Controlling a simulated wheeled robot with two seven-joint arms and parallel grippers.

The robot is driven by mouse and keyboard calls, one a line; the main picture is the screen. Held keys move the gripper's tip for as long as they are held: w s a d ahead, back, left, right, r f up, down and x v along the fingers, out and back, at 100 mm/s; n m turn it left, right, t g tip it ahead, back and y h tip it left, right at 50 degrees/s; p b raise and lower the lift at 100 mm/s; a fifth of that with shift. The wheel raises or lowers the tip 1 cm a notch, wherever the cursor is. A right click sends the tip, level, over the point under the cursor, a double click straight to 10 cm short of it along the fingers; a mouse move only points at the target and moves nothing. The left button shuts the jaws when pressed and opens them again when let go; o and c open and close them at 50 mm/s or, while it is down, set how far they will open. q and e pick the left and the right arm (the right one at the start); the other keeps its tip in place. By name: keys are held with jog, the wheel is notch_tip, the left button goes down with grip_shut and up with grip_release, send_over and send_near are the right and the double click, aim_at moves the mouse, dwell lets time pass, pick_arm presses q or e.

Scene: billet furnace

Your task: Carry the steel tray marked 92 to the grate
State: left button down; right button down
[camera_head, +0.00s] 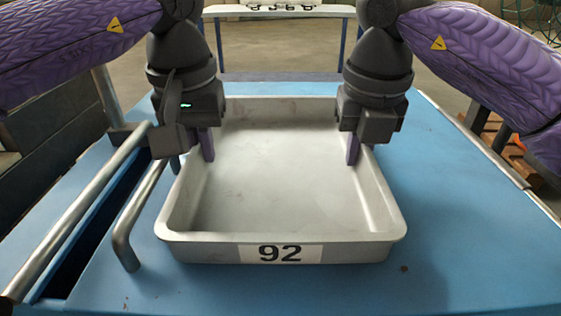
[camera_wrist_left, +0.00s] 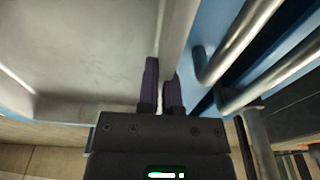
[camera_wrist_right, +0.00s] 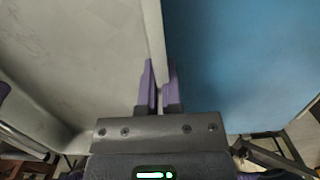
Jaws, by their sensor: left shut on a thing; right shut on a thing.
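The steel tray marked 92 (camera_head: 280,248) is on the blue table top, with its number label facing me. It looks empty. My left gripper (camera_head: 192,155) is shut on the tray's left wall, one finger inside and one outside; the wall runs between the fingers in the left wrist view (camera_wrist_left: 162,85). My right gripper (camera_head: 360,150) is shut on the tray's right wall in the same way, and the right wrist view shows the wall (camera_wrist_right: 155,40) between its fingers. Whether the tray touches the table or is slightly raised, I cannot tell.
The blue table (camera_head: 470,230) has free room to the right of the tray. Metal rails (camera_head: 140,215) stand close to the tray's left side, beside a dark slot. Another bench (camera_head: 280,12) stands further back. A wooden pallet (camera_head: 525,160) lies on the floor at right.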

pick_arm(q)
jog(key=shift+r, duration=0.1)
pick_arm(e)
jog(key=shift+r, duration=0.1)
